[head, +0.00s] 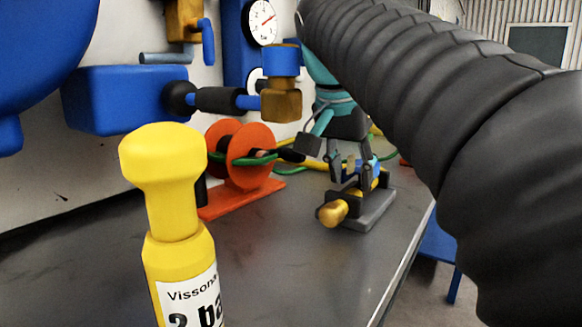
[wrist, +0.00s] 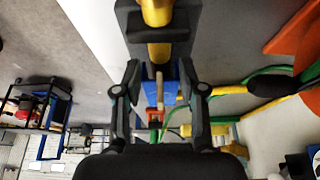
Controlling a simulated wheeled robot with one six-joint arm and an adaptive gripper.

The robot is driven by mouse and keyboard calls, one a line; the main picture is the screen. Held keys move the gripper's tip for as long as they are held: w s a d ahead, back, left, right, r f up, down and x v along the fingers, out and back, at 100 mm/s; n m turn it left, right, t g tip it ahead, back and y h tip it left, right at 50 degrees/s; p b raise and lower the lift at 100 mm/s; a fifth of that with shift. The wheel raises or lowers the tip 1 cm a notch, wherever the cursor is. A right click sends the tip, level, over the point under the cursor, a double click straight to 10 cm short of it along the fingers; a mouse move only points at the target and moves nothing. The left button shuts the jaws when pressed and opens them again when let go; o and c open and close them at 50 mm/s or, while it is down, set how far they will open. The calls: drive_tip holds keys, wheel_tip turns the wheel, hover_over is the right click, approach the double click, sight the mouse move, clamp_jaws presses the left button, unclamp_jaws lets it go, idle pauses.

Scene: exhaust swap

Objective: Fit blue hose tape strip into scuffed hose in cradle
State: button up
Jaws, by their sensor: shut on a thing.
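The scuffed hose (head: 333,212) is a yellow tube with a brass-coloured end, lying in the grey cradle (head: 378,212) on the bench. In the wrist view the yellow hose (wrist: 157,17) crosses the dark cradle (wrist: 127,22) at the top. My gripper (head: 353,177) points down just above the cradle. In the wrist view my gripper (wrist: 159,72) has its fingers around the blue hose tape strip (wrist: 151,93), which lies close to the hose. Whether the strip touches the hose is unclear, and any scuff mark is hidden.
An orange reel (head: 230,150) with green hose stands left of the cradle. A yellow bottle (head: 180,240) is in the left foreground. Blue machinery with a gauge (head: 262,22) stands behind. The bench (head: 290,260) is bare in front of the cradle; its edge runs close by on the right.

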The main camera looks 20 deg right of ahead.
drive_tip(key=shift+f+b, duration=0.9)
drive_tip(key=shift+f, duration=0.5)
drive_tip(key=o, duration=1.1)
drive_tip(key=shift+r, duration=0.1)
drive_tip(key=shift+r, duration=4.95)
